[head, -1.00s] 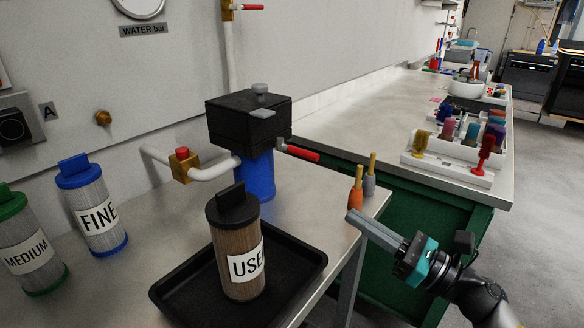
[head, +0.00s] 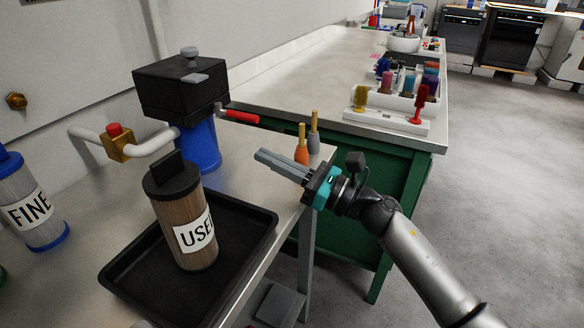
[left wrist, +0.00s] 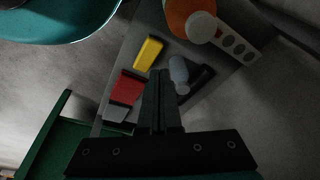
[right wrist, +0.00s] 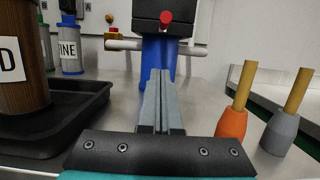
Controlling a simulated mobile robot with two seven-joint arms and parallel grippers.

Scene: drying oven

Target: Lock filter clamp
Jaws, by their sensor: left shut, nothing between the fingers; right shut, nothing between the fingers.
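The filter housing in the head view has a black block-shaped head (head: 175,92) and a blue bowl (head: 203,148) under it. A lever with a red handle (head: 240,116) sticks out to the right of the head; a grey tab (head: 195,77) lies on its top. I cannot tell which part is the clamp. My right gripper (head: 262,157) is shut and empty, below the red handle and apart from it. In the right wrist view, its fingers (right wrist: 159,78) point at the blue bowl (right wrist: 155,58), with the red handle end (right wrist: 166,17) above. My left gripper (left wrist: 159,80) is shut and empty.
A brown used filter (head: 185,225) stands in a black tray (head: 118,278). Two wooden-handled tools, orange (head: 301,156) and grey (head: 314,143), stand just beyond my right gripper. A pipe with a red-buttoned brass valve (head: 116,143) is left of the housing.

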